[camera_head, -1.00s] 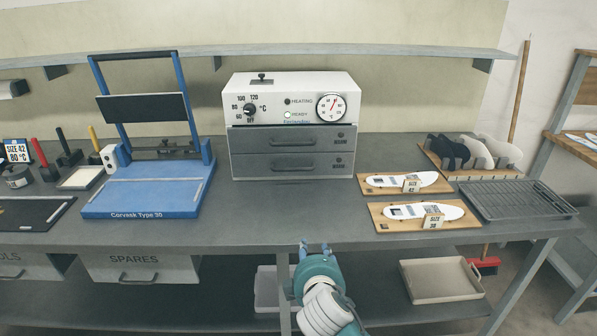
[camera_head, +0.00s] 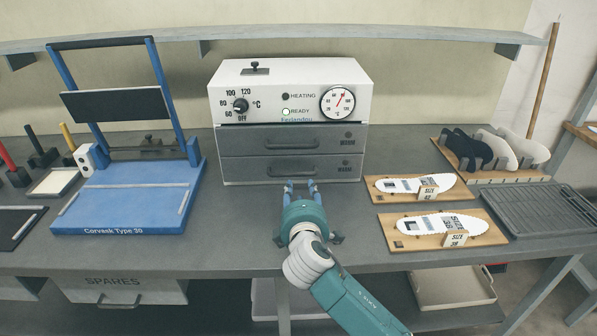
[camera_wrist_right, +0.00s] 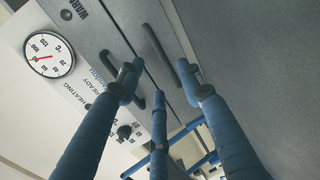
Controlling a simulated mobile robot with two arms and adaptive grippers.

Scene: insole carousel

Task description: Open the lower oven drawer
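The oven (camera_head: 290,90) is a white control box above two grey drawers. The lower drawer (camera_head: 240,170) appears shut, with a dark bar handle (camera_head: 290,173) across its front. The upper drawer (camera_head: 240,138) above it is also shut. My right gripper (camera_head: 301,184) is open and empty, its blue fingers pointing at the lower drawer front, just below and right of the handle's middle. In the right wrist view the spread fingers (camera_wrist_right: 165,88) reach towards the drawer fronts; contact with a handle cannot be told. My left gripper is not in view.
A blue press (camera_head: 130,205) stands left of the oven. Two wooden boards with insoles (camera_head: 415,187) (camera_head: 440,228) lie to the right, near a dark ribbed tray (camera_head: 540,212). The grey table (camera_head: 240,225) is clear in front of the oven.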

